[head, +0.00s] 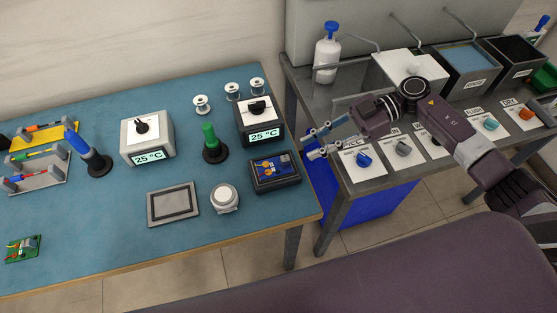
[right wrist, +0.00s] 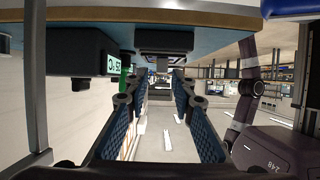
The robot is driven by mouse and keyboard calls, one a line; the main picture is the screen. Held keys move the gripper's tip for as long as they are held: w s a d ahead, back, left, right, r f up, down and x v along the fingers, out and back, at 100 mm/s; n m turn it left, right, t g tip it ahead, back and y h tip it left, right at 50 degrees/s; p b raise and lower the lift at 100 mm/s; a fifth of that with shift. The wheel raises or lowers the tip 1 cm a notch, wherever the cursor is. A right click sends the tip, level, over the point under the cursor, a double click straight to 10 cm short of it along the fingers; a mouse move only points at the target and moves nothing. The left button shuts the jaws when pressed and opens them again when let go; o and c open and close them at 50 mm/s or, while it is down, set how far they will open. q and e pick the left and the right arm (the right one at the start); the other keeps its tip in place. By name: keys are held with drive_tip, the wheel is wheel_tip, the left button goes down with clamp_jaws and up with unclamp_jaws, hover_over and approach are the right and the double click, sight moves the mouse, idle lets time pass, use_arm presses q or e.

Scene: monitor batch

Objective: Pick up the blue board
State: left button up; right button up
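The blue board (head: 270,166) with orange parts lies in a dark holder (head: 277,184) near the right edge of the blue table. My right gripper (head: 317,143) is to the right of the board, past the table edge and apart from it. Its two fingers are spread with nothing between them; the right wrist view also shows the gap between the fingertips (right wrist: 155,98). A dark block (right wrist: 163,42) shows ahead of the fingers there; I cannot tell whether it is the holder. My left gripper is not in view.
A black 25 °C station (head: 260,122) stands behind the holder. A round white-topped pot (head: 225,198) and a grey framed mat (head: 173,204) are to its left. A green-handled tool (head: 209,137) stands nearby. A metal bench with labelled knobs (head: 364,160) lies under my right arm.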

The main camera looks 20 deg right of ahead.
sight(289, 158)
drive_tip(key=x, duration=0.2)
drive_tip(key=p+x, duration=0.1)
drive_tip(key=x, duration=0.2)
drive_tip(key=shift+s+a+r+p, duration=0.25)
drive_tip(key=shift+a+p, duration=0.05)
drive_tip(key=shift+a, duration=0.25)
drive_tip(key=shift+a+f, duration=0.3)
drive_tip(key=shift+a, duration=0.15)
clamp_jaws()
